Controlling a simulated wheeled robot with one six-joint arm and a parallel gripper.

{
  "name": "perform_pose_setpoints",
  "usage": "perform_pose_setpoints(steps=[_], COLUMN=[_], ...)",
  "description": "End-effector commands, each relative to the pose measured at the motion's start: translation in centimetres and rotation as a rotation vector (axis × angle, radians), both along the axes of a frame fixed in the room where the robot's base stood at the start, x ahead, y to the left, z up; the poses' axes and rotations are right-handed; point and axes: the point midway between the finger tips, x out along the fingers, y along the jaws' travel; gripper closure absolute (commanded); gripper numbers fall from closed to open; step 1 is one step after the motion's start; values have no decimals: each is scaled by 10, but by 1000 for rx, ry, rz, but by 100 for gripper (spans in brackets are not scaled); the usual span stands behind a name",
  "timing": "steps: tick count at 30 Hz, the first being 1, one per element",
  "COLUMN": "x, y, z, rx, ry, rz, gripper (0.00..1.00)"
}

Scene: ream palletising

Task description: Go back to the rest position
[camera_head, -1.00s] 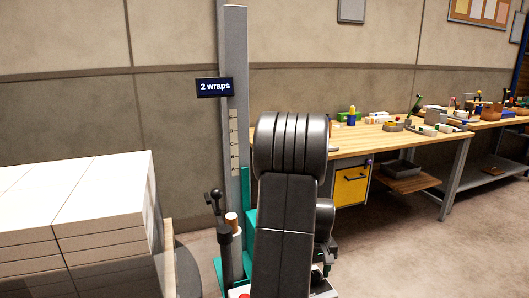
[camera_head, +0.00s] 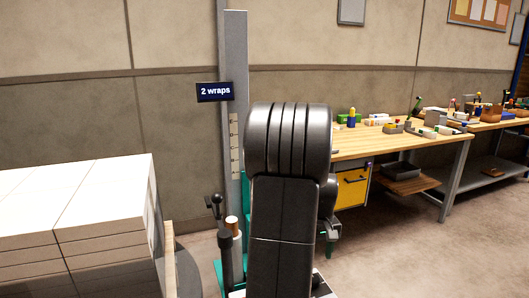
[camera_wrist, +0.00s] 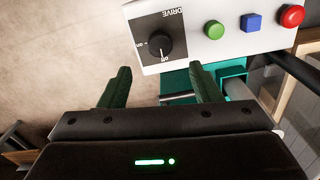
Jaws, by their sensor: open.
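My gripper (camera_wrist: 160,66) shows in the wrist view with its two dark green fingers apart and nothing between them. Beyond the fingertips is a white control panel (camera_wrist: 188,50), seen upside down. It carries a black DRIVE knob (camera_wrist: 160,45), a green button (camera_wrist: 213,29), a blue square button (camera_wrist: 251,22) and a red button (camera_wrist: 291,15). The fingers appear clear of the controls, though the exact gap cannot be told. In the head view my arm fills the middle and hides most of the gripper and panel.
A wrapping machine mast (camera_head: 236,60) with a "2 wraps" sign (camera_head: 215,92) stands behind my arm. A stack of white reams (camera_head: 95,205) is at the left. A workbench (camera_head: 370,145) with small items is at the right. Open floor (camera_head: 400,255) lies in front of it.

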Motion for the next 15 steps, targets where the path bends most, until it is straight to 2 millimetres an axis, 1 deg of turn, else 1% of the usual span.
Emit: perform_pose_setpoints(steps=[1,3,7,8,9,15], x=[1,1,0,0,-1,-1], y=[0,0,0,0,0,0], z=[13,27,53,55,37,-4], rx=[-1,-1,-1,0,1,1], ry=[-4,-4,-4,-3,5,5], rz=[0,0,0,0,0,0], gripper=[42,42,42,42,42,42])
